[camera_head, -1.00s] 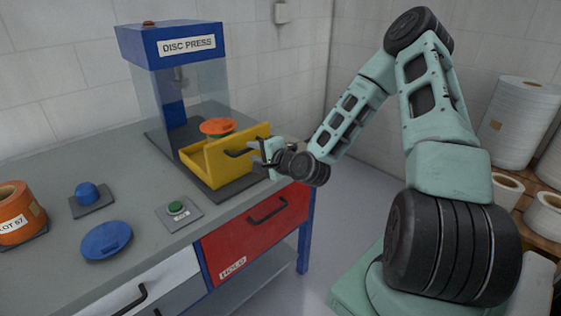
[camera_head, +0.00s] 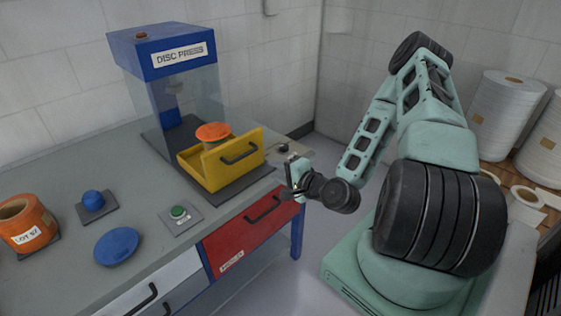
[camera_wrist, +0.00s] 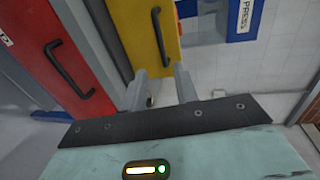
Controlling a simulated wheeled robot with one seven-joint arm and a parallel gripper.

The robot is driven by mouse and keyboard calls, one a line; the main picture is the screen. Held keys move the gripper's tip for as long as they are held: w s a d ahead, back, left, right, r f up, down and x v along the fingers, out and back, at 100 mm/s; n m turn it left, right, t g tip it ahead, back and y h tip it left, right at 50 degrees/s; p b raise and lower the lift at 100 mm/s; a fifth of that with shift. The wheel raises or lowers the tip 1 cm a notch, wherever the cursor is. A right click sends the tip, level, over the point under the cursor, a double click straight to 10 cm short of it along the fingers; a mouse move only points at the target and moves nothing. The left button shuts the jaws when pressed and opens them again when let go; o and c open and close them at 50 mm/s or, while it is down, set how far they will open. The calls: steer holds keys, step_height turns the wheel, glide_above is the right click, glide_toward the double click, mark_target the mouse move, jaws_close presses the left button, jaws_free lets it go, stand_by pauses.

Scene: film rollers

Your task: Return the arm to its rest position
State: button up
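My gripper (camera_head: 291,168) is at the right of the workbench (camera_head: 165,232), apart from the yellow drawer (camera_head: 222,165) of the disc press. In the wrist view my gripper (camera_wrist: 161,84) has its two fingers apart, with nothing held between them. The yellow drawer's handle (camera_wrist: 160,36) shows beyond the fingers. My arm is bent, with its elbow raised at the right of the head view.
The disc press (camera_head: 165,55) stands at the bench's back. A red drawer (camera_head: 250,238) is below the bench top, near my gripper. A blue disc (camera_head: 117,246), green button (camera_head: 179,212) and orange roll (camera_head: 26,225) are on the bench. White rolls (camera_head: 510,112) stand at right.

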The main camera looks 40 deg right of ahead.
steer(key=shift+s+r, duration=0.1)
steer(key=shift+s, duration=0.45)
